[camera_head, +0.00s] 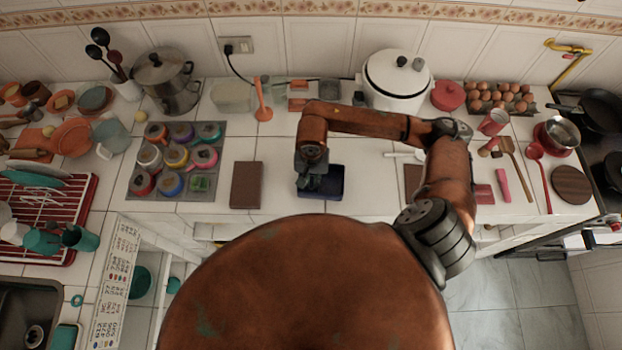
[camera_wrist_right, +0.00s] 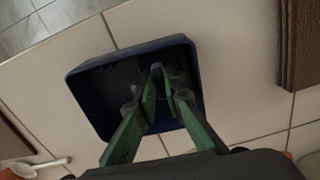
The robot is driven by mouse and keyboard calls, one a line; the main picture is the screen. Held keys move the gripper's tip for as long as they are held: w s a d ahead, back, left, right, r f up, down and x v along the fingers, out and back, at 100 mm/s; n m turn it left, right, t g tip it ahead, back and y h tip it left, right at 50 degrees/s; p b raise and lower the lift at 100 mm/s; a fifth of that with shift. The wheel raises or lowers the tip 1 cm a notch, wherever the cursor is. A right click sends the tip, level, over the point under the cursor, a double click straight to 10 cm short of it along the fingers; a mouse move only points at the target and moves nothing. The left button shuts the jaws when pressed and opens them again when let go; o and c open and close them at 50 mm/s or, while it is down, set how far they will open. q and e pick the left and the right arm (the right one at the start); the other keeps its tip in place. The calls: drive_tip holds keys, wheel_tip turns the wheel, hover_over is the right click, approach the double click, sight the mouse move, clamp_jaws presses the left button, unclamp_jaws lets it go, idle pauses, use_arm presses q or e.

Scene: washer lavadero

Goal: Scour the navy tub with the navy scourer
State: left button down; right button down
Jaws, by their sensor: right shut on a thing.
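The navy tub (camera_head: 335,188) is a shallow open box on the white tiled counter, in front of my body. In the right wrist view the tub (camera_wrist_right: 88,93) lies tilted across the middle, its open side facing the camera. My right gripper (camera_head: 312,186) reaches down into the left part of the tub. Its green fingers (camera_wrist_right: 165,88) are close together inside the tub's rim, shut on the navy scourer. The scourer is dark against the tub and mostly hidden by the fingertips, so its outline and contact with the floor cannot be told. My left gripper is in neither view.
A brown board (camera_head: 246,185) lies left of the tub, beside a grey tray of colourful jars (camera_head: 176,158). A white pot (camera_head: 396,78) stands behind, to the right. A white spoon (camera_head: 402,154) lies right of the tub. Bare tiles border the tub.

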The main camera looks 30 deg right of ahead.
drive_tip(key=shift+w, duration=0.1)
drive_tip(key=shift+w+d+f+b, duration=0.15)
drive_tip(key=shift+w+d+b, duration=0.4)
drive_tip(key=shift+w+b, duration=0.15)
drive_tip(key=shift+w+d, duration=0.15)
drive_tip(key=shift+w, duration=0.1)
drive_tip(key=shift+s+a+f+b, duration=0.15)
drive_tip(key=shift+s+a, duration=0.2)
drive_tip(key=shift+s, duration=0.25)
drive_tip(key=shift+s+a+r+b, duration=0.15)
drive_tip(key=shift+s+a, duration=0.2)
drive_tip(key=shift+s, duration=0.2)
drive_tip(key=shift+f, duration=0.15)
drive_tip(key=shift+w+d, duration=0.1)
